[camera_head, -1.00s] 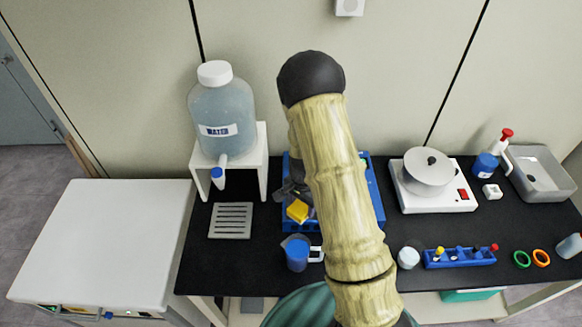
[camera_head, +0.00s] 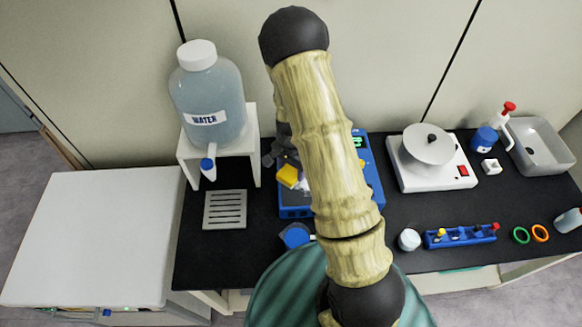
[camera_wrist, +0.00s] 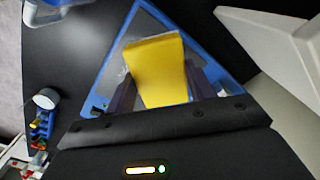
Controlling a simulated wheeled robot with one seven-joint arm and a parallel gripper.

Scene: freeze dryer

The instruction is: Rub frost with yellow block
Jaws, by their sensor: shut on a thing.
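My gripper (camera_wrist: 160,88) is shut on a yellow block (camera_wrist: 156,70), which sticks out between its fingers in the wrist view. In the head view the yellow block (camera_head: 288,176) shows just left of my arm, over the left part of a blue machine (camera_head: 373,190). In the wrist view the blue-edged machine (camera_wrist: 99,99) lies behind the block, with a pale grey surface inside its blue rim. A whitish, frost-like patch (camera_wrist: 117,75) shows at the block's left side. I cannot tell whether the block touches it. My arm hides much of the machine in the head view.
A water jug (camera_head: 207,100) stands on a white stand (camera_head: 254,150) to the left. A hotplate-like device (camera_head: 435,178) and a blue rack (camera_head: 459,237) stand to the right. A slotted grey plate (camera_head: 225,209) lies left.

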